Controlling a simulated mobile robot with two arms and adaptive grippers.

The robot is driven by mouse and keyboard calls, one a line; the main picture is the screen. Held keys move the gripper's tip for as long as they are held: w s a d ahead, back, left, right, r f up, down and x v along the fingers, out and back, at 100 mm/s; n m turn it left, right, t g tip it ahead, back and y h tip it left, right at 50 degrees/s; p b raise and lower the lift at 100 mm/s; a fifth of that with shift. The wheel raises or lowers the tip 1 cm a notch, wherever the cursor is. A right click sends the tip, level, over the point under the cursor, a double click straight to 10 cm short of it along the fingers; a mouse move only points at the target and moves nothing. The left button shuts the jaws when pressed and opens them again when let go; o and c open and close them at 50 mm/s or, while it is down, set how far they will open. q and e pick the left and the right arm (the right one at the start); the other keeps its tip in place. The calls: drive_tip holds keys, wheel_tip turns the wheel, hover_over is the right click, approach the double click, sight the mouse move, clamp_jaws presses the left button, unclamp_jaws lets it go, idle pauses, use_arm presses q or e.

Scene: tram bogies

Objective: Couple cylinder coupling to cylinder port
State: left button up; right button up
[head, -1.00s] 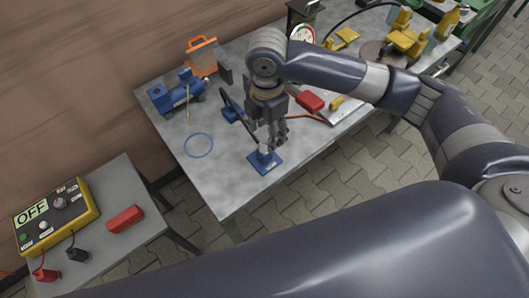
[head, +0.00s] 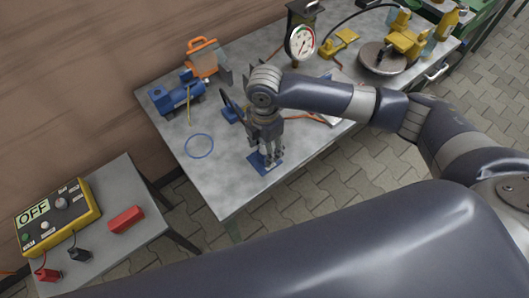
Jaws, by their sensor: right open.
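My right gripper (head: 270,160) points down over a small blue plate (head: 257,163) near the front of the grey table. Its fingers are open around or just above the small fitting on the plate; the fitting is mostly hidden by the fingers, and I cannot tell if they touch it. A blue cylinder unit (head: 176,96) with a thin yellow rod lies at the table's back left. I cannot make out its port at this size, nor tell which small piece is the cylinder coupling. My left gripper is not in view.
A blue ring (head: 198,146) lies on the bare left part of the table (head: 225,190). An orange-framed item (head: 203,57), a pressure gauge (head: 300,42) and yellow fittings on a round disc (head: 382,58) stand behind. A yellow control box (head: 55,215) marked OFF is at the lower left.

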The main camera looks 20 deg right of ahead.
drive_tip(key=shift+w+f, duration=0.1)
drive_tip(key=shift+f, duration=1.35)
drive_tip(key=c, duration=1.1)
drive_tip(key=shift+o, duration=0.2)
drive_tip(key=shift+r, duration=0.1)
